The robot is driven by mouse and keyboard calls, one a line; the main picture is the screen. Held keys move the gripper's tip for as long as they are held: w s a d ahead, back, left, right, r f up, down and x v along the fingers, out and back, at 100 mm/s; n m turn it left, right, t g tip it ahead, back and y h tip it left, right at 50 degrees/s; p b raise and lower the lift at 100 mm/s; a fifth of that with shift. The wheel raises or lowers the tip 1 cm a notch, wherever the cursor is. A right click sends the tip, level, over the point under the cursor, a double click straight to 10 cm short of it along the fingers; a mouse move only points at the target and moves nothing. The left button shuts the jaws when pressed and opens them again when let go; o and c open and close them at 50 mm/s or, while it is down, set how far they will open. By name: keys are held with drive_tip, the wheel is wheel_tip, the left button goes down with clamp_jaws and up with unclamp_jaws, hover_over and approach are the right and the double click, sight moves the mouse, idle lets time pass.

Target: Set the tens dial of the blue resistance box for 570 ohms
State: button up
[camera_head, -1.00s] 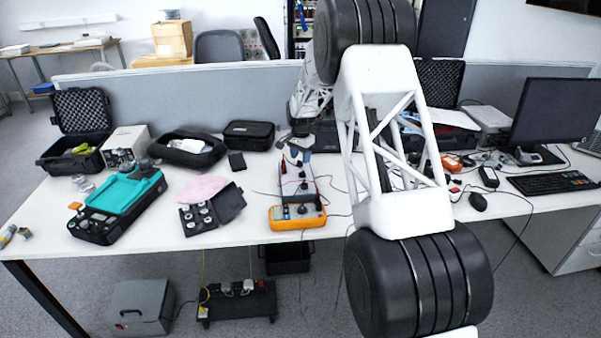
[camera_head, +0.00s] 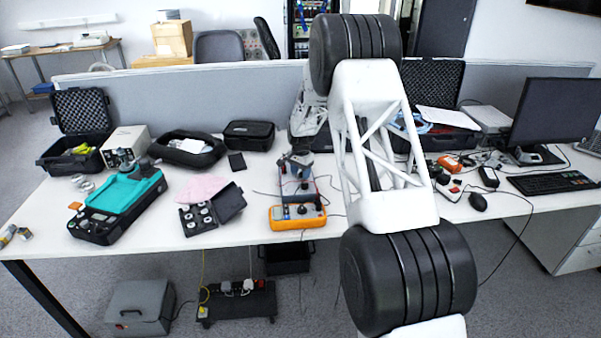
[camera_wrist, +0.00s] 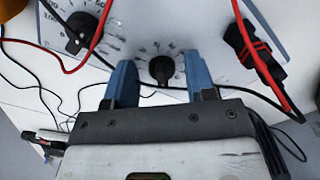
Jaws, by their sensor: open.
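The resistance box shows in the wrist view as a pale panel (camera_wrist: 215,40) with scales printed around black knobs. One black knob (camera_wrist: 162,70) is in the middle, between the blue fingertips of my gripper (camera_wrist: 160,78). The gripper is open, with a gap showing on both sides of the knob. Another black dial (camera_wrist: 84,32) with larger numbers is at the upper left. The small scale marks around the middle knob are too blurred to read. In the head view my gripper (camera_head: 297,160) is over the box, behind the orange meter, and partly hides it.
Red and black leads (camera_wrist: 265,75) cross the panel near the fingers, with a black plug (camera_wrist: 250,45) at the right. The orange meter (camera_head: 298,216) stands in front of the box. An open case of weights (camera_head: 205,214) and a pink cloth (camera_head: 200,188) are to the left.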

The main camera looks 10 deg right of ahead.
drive_tip(key=c, duration=0.8)
drive_tip(key=shift+c, duration=0.2)
drive_tip(key=shift+n, duration=0.4)
drive_tip(key=n, duration=0.5)
drive_tip(key=shift+s+d, duration=0.15)
drive_tip(key=shift+d, duration=0.05)
drive_tip(key=n, duration=0.6)
drive_tip(key=shift+d, duration=0.25)
